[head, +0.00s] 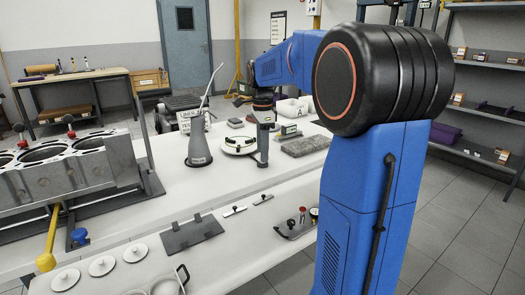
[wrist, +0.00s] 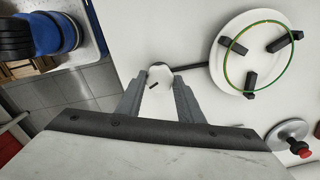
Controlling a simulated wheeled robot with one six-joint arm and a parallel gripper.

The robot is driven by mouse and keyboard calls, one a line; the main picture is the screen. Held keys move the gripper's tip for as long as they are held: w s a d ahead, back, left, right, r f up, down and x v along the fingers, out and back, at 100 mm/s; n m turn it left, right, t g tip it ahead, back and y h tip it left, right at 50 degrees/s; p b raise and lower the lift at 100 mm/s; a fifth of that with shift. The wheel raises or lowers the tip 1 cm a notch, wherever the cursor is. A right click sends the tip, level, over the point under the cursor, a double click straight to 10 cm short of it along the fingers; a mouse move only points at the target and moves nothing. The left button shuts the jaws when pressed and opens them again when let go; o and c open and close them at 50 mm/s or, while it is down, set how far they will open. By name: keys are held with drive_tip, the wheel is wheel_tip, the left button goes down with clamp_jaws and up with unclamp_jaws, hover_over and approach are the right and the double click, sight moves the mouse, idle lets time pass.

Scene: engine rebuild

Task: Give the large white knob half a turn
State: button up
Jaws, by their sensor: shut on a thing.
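The large white knob (wrist: 160,74) is in the upper middle of the wrist view. It is round and white, with a short dark mark on it. My gripper (wrist: 160,88) has its two grey fingers on either side of the knob and is shut on it. In the head view my gripper (head: 262,148) is low over the white bench, just right of a round white plate. The knob cannot be made out there, hidden at the fingers.
The white plate with dark blocks and a green-yellow ring (wrist: 222,62) stands close to the knob. A grey cone with a tube (head: 199,150) is left of it, a dark slab (head: 306,146) right. An engine block (head: 62,172) is far left. A red-knobbed disc (wrist: 288,134) is nearby.

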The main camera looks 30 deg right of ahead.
drive_tip(key=n, duration=0.4)
drive_tip(key=shift+n, duration=0.4)
drive_tip(key=n, duration=0.3)
drive_tip(key=shift+n, duration=0.3)
drive_tip(key=n, duration=1.9)
drive_tip(key=shift+n, duration=1.8)
